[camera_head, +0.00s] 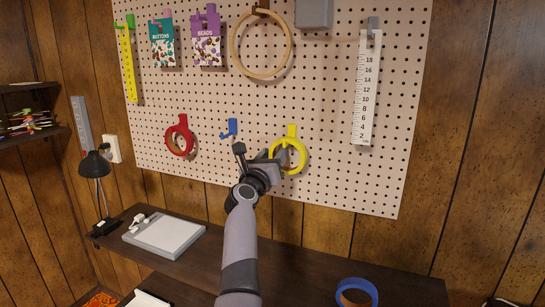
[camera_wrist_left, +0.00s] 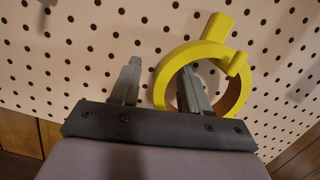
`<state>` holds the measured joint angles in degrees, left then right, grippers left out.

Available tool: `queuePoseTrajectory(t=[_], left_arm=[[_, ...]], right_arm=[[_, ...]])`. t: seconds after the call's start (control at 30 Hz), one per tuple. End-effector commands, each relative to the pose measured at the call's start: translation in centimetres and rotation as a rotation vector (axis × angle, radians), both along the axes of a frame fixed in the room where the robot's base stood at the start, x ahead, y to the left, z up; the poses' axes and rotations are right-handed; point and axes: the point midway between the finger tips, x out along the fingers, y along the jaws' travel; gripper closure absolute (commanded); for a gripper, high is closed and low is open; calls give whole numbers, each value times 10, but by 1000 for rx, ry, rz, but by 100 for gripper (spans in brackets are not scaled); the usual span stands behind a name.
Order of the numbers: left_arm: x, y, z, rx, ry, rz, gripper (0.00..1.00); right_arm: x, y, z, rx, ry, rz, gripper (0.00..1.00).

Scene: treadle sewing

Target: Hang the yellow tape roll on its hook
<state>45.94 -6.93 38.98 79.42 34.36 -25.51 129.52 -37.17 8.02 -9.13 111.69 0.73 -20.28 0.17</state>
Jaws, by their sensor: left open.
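The yellow tape roll (camera_head: 303,157) is up at the pegboard, at the yellow hook (camera_head: 291,130). In the left wrist view the roll (camera_wrist_left: 163,78) appears to hang on the yellow hook (camera_wrist_left: 217,28), with the hook's upturned tip in front of the ring's top. My left gripper (camera_head: 258,154) is open, just left of the roll and close to the board. In the left wrist view the gripper (camera_wrist_left: 159,68) has one finger left of the ring and the other showing within the ring's opening. My right gripper is not in view.
A red tape roll (camera_head: 180,140) hangs to the left. A blue hook (camera_head: 230,128) is empty, and a blue tape roll (camera_head: 357,293) lies on the table (camera_head: 290,270). A wooden hoop (camera_head: 233,48) and a white ruler (camera_head: 364,95) hang on the pegboard (camera_head: 340,180).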

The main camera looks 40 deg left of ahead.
Motion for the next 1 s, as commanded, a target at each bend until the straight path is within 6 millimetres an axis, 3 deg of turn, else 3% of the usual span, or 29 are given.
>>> queuePoseTrajectory(t=[0.17, 0.7, 1.0], left_arm=[[-6, -2, -1, -1, -1, 0, 54], [-62, -18, -12, -1, -1, 0, 54], [-68, -19, -14, 0, 1, 0, 54]], right_arm=[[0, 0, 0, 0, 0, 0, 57], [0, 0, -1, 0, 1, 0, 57], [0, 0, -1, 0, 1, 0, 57]])
